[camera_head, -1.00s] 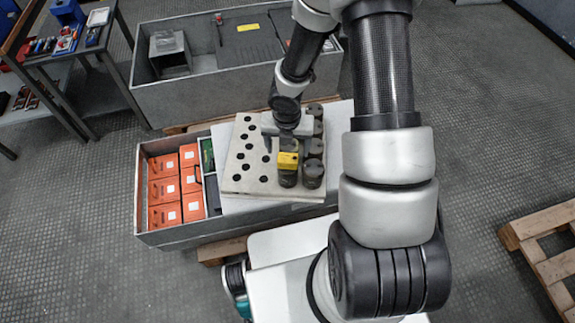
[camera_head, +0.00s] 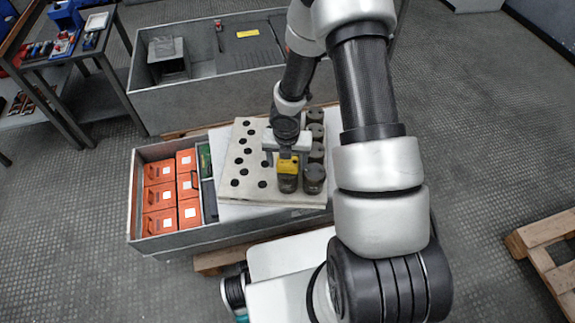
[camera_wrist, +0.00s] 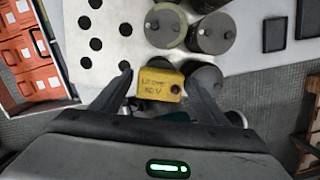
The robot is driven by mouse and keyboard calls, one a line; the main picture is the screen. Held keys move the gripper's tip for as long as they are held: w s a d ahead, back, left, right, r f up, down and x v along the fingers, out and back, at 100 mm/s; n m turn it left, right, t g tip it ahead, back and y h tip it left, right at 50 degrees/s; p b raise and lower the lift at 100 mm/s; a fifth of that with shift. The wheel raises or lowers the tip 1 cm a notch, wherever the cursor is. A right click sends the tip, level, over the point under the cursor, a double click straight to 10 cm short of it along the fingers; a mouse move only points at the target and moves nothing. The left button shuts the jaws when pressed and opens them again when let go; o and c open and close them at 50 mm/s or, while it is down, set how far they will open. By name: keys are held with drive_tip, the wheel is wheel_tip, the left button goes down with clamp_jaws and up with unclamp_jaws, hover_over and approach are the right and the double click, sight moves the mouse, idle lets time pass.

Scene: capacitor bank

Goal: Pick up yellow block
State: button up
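The yellow block (camera_head: 288,166) lies on top of a dark cylinder (camera_head: 287,184) at the front of the perforated light plate. In the wrist view the yellow block (camera_wrist: 160,84) has dark lettering and sits between the fingers. My gripper (camera_head: 287,156) is just above and behind the block, pointing down. In the wrist view my gripper (camera_wrist: 161,75) is open, with one finger on each side of the block and a visible gap on the left side. I cannot tell whether the right finger touches it.
More dark cylinders (camera_head: 314,176) stand in a column close to the right of the block. The holed plate (camera_head: 246,154) is empty to the left. Orange boxes (camera_head: 159,197) fill the left of the grey crate (camera_head: 135,200). A wooden pallet (camera_head: 543,236) lies at the right.

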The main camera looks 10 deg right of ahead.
drive_tip(key=c, duration=1.1)
wheel_tip(320, 180, up, 10)
drive_tip(key=p, duration=0.6)
